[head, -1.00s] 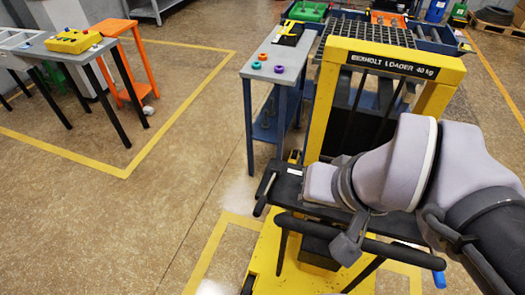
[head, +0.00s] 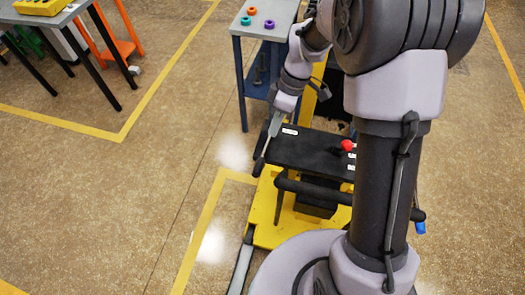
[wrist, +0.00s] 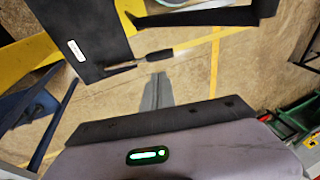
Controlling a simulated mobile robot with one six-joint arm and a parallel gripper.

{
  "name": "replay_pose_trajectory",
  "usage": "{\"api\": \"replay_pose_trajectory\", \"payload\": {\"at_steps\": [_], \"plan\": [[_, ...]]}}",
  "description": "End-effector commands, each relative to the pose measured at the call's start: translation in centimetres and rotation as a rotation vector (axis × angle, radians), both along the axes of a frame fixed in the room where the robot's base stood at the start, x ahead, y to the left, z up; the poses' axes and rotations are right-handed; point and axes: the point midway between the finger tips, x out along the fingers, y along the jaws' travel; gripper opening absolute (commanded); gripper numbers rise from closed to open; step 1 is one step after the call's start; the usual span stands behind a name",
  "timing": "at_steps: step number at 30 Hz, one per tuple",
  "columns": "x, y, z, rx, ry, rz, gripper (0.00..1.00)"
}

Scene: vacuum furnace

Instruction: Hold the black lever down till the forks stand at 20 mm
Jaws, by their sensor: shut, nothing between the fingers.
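The black lever (head: 262,153) sticks out at the left side of the black console (head: 308,152) on the yellow loader (head: 270,216). In the wrist view the lever (wrist: 158,56) runs out from the console's edge beside a white label. My gripper (head: 275,131) points down at the lever from above. Its fingers are shut and empty, with the tips (wrist: 158,77) just short of the lever in the wrist view. I cannot tell whether they touch it. The forks and any height reading cannot be made out; my arm hides much of the loader.
A red knob (head: 347,145) stands on the console, and a black push bar (head: 315,190) runs along its near side. A grey-blue table (head: 262,32) with coloured rings stands behind.

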Motion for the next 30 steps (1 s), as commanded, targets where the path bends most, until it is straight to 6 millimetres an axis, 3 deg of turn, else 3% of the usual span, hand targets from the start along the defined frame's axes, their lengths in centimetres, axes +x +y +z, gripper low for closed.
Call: {"api": "replay_pose_trajectory", "payload": {"at_steps": [5, 18, 24, 30], "plan": [[-0.4, 0.6, -2.3, 0.0, 0.004, 0.0, 0.0], [-1.9, 3.0, -11.2, 0.0, 0.004, -0.001, 0.0], [-2.2, 3.6, -13.1, -0.001, 0.001, -0.002, 0.0], [-2.3, 3.7, -13.3, -0.001, 0.001, -0.002, 0.0]]}}
